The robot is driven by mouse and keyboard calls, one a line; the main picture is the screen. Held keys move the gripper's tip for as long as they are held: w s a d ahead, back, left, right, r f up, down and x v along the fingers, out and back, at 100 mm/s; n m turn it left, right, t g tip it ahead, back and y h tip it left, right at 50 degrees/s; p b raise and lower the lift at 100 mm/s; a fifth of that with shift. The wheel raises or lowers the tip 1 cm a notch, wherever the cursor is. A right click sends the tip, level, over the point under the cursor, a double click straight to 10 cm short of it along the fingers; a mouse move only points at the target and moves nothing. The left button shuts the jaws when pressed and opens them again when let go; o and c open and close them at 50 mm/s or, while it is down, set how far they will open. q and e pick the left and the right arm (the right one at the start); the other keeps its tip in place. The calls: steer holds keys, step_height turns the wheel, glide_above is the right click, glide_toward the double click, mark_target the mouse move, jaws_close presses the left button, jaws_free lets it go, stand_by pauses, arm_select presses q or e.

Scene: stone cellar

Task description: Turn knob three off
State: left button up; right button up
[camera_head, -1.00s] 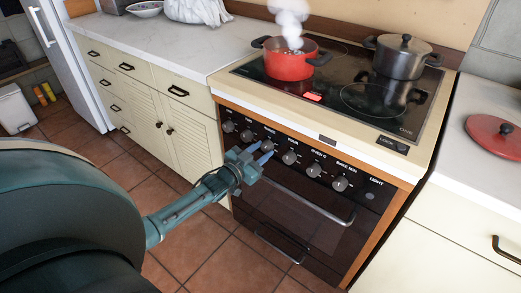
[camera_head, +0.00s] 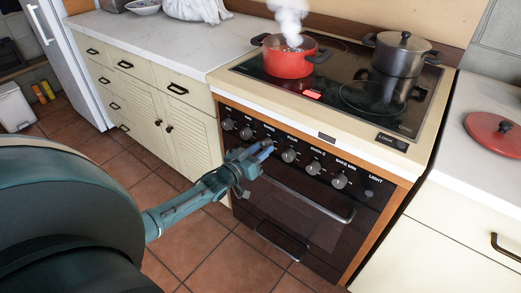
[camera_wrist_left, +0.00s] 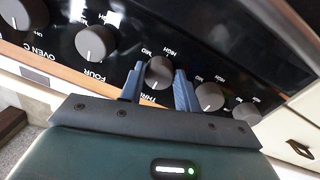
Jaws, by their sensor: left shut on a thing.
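Knob three (camera_wrist_left: 159,72) is a round grey knob on the black oven panel, with its label partly covered in the left wrist view. My left gripper (camera_wrist_left: 160,88) has one blue finger on each side of it and is shut on it. In the head view, my left gripper (camera_head: 262,150) reaches the panel from the left and largely hides that knob. Knob four (camera_head: 289,155) is just to the right in the head view; it also shows in the left wrist view (camera_wrist_left: 96,42). My right gripper is not in view.
A steaming red pot (camera_head: 289,62) and a lidded dark pot (camera_head: 398,57) stand on the black hob (camera_head: 345,85), where a small red light glows. The oven door handle (camera_head: 307,204) lies below the knobs. Neighbouring knobs (camera_wrist_left: 209,96) are close to my fingers.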

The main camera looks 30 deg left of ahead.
arm_select(q)
steer(key=o, duration=1)
steer(key=shift+c, duration=0.2)
steer(key=shift+s, duration=0.15)
steer(key=s+a+p, duration=0.1)
steer(key=s+a, duration=0.1)
steer(key=s, duration=1)
steer(key=shift+s+p, duration=0.35)
steer(key=shift+s, duration=0.05)
